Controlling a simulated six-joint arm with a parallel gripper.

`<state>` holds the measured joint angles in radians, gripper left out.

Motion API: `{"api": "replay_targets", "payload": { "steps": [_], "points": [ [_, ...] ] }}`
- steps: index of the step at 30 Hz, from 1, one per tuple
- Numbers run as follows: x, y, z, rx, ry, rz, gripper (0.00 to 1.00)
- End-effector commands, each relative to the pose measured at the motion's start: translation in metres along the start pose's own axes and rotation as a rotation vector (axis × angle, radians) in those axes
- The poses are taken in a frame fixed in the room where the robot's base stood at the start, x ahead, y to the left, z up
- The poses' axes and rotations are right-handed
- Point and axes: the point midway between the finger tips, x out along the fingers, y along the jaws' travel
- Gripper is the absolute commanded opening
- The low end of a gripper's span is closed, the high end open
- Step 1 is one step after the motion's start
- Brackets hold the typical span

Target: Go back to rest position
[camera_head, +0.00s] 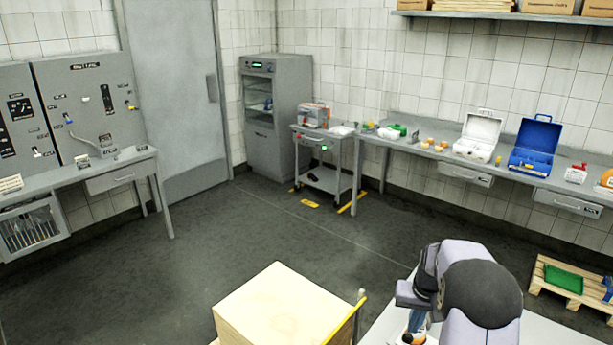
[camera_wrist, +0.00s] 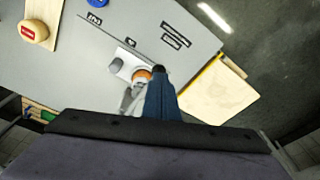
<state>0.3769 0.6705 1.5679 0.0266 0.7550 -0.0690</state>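My gripper (camera_wrist: 160,72) shows in the wrist view as a dark blue finger above the grey table (camera_wrist: 205,62). Whether its fingers are apart or closed is not clear. A small orange-topped item (camera_wrist: 142,76) shows right beside the fingertip; I cannot tell if they touch. A yellow cheese wheel with a red label (camera_wrist: 34,31) sits on a wooden board at the upper left. In the head view, my arm rises at the lower right and hides most of the table there.
A pale wooden box (camera_head: 285,305) stands left of my arm, with a yellow edge beside it. A pallet with a green tray (camera_head: 563,278) lies at right. A wall bench holds a blue case (camera_head: 535,145) and a white case (camera_head: 478,137). The middle floor is open.

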Motion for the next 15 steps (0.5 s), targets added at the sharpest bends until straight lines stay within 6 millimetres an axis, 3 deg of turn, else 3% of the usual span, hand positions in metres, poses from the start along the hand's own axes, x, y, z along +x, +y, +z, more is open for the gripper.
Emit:
{"api": "replay_targets", "payload": {
  "steps": [5,9,15],
  "points": [
    [0.031,-0.002,0.090,0.030,-0.177,-0.001,0.00],
    [0.026,-0.011,0.166,0.028,-0.284,0.003,0.00],
    [0.003,-0.035,0.264,-0.058,-0.359,0.011,0.00]
  ]
}}
